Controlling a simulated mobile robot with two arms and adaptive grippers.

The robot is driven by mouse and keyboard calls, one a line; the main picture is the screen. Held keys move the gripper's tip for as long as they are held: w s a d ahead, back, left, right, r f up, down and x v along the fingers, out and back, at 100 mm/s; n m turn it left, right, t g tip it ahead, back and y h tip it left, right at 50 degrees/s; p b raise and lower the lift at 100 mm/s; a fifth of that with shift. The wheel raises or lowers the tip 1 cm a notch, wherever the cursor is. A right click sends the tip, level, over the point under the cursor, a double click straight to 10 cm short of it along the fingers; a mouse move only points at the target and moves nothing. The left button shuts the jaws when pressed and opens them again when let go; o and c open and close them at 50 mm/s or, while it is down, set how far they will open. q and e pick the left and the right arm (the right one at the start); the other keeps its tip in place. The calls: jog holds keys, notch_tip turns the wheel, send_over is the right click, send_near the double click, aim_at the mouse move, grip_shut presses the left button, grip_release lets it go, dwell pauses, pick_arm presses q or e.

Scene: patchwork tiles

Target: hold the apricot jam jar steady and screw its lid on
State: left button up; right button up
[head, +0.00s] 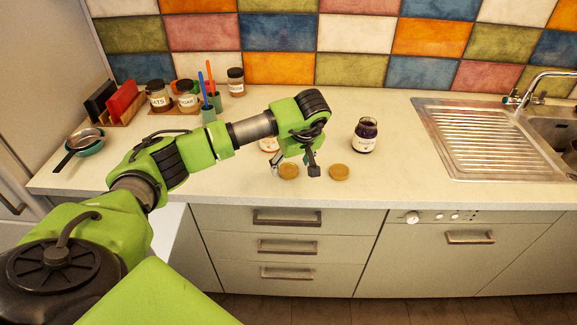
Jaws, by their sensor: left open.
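A jar with a pale label and orange tint (268,145), likely the apricot jam, stands on the worktop, mostly hidden behind my left wrist. A dark jam jar (365,136) stands upright to the right, its top looking uncovered. Two tan lids lie flat near the front edge: a left lid (288,172) and a right lid (339,172). My left gripper (295,168) points down, open, its fingers spread on either side of the left lid in the picture. I cannot tell whether they touch it. My right gripper is out of view.
At the back left stand several labelled jars (159,96), a cup with utensils (208,112), a rack with black and red items (122,102), and a pan on a bowl (84,142). A sink with drainer (480,130) is at right. Worktop between the dark jar and drainer is clear.

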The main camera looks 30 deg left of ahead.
pick_arm(q)
jog(key=shift+x, duration=1.05)
jog(key=shift+a, duration=0.1)
jog(key=shift+r, duration=0.1)
jog(key=c, duration=0.8)
jog(key=shift+o, duration=0.2)
